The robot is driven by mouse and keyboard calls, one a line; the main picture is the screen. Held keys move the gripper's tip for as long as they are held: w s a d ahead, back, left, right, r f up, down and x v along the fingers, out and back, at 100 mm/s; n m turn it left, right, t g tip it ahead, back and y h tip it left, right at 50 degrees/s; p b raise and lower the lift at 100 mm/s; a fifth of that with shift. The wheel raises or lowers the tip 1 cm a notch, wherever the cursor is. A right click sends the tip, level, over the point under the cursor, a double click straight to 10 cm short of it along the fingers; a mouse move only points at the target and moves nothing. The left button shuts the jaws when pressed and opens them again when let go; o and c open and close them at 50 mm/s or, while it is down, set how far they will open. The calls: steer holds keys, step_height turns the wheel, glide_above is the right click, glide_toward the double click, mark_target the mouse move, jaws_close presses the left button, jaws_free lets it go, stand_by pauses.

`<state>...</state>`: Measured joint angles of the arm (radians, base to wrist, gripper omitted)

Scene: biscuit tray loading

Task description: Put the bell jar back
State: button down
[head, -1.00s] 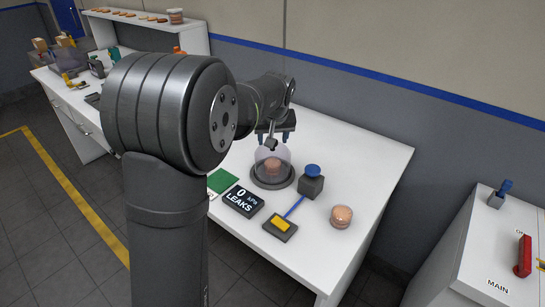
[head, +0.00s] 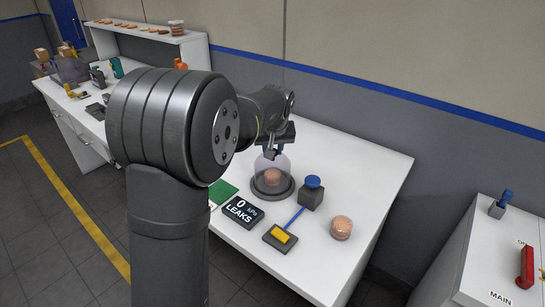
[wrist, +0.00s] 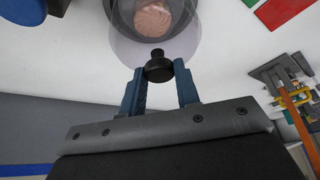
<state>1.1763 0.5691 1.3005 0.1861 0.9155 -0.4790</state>
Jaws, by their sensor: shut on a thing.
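The clear bell jar (head: 285,163) stands upright over a round dark base (head: 271,192) with a pinkish-brown biscuit stack (head: 272,176) inside. My gripper (head: 271,152) is above it, shut on the jar's dark top knob. In the wrist view the knob (wrist: 158,66) sits between the two blue fingertips of my gripper (wrist: 160,84), and the jar's clear wall (wrist: 122,48) spreads beyond it. The biscuit top (wrist: 153,18) shows through the jar. I cannot tell whether the jar's rim touches the base or is slightly raised.
A gauge reading "0 kPa LEAKS" (head: 242,212), a blue-knobbed block (head: 311,194), a dark block with a yellow pad (head: 281,238) and another biscuit stack (head: 341,228) stand close by. A green card (head: 221,192) lies left. The table's right part is clear.

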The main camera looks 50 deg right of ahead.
step_height(320, 180, up, 8)
steer(key=shift+f, duration=0.1)
steer(key=w+f, duration=0.4)
steer(key=w, duration=0.4)
steer(key=w+d+f, duration=0.1)
steer(key=w+f, duration=0.4)
steer(key=w, duration=0.3)
steer(key=shift+f, duration=0.2)
steer(key=c, duration=1.1)
jaws_free()
